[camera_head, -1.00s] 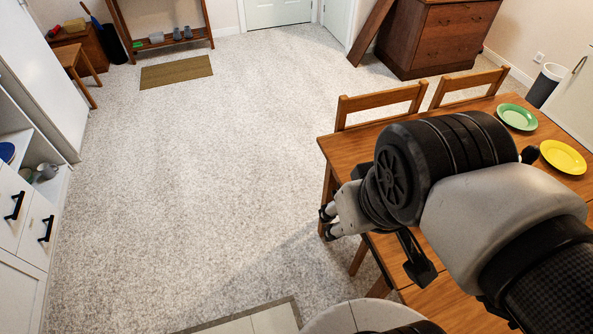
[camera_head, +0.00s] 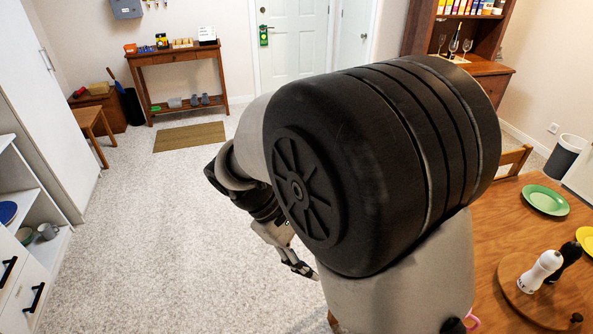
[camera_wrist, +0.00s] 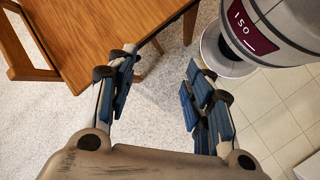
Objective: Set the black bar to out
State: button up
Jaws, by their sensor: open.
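Two black bar handles sit on white drawer fronts at the lower left of the head view, one (camera_head: 8,271) at the picture's edge and one (camera_head: 35,297) just right of it. I cannot tell which one the task means. Both drawers look shut. My gripper (camera_head: 296,264) hangs over the carpet near the middle, well right of the handles, partly hidden behind my arm. In the wrist view my gripper (camera_wrist: 165,88) is open, with blue-padded fingers wide apart and nothing between them. Neither handle shows in the wrist view.
A wooden table (camera_head: 500,225) with plates and shakers stands at the right, with a chair (camera_wrist: 25,60) beside it. Open white shelves (camera_head: 30,205) rise beside the drawers. The carpet (camera_head: 140,240) between the drawers and my arm is clear.

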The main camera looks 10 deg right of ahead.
jog(key=w+a+f+n+t+h, duration=0.2)
jog(key=f+n+h, duration=0.45)
jog(key=f, duration=1.05)
jog(key=a+f+n+t+h, duration=0.2)
jog(key=f+n+t+h, duration=0.4)
jog(key=f, duration=1.1)
jog(key=w+d+g+b, duration=0.1)
jog(key=d, duration=0.7)
jog(key=w+d+n+g+y+b, duration=0.1)
jog(key=w+d, duration=0.1)
jog(key=d, duration=0.7)
jog(key=shift+w, duration=0.25)
jog(key=shift+n, duration=0.25)
jog(key=shift+c, duration=0.2)
grip_shut()
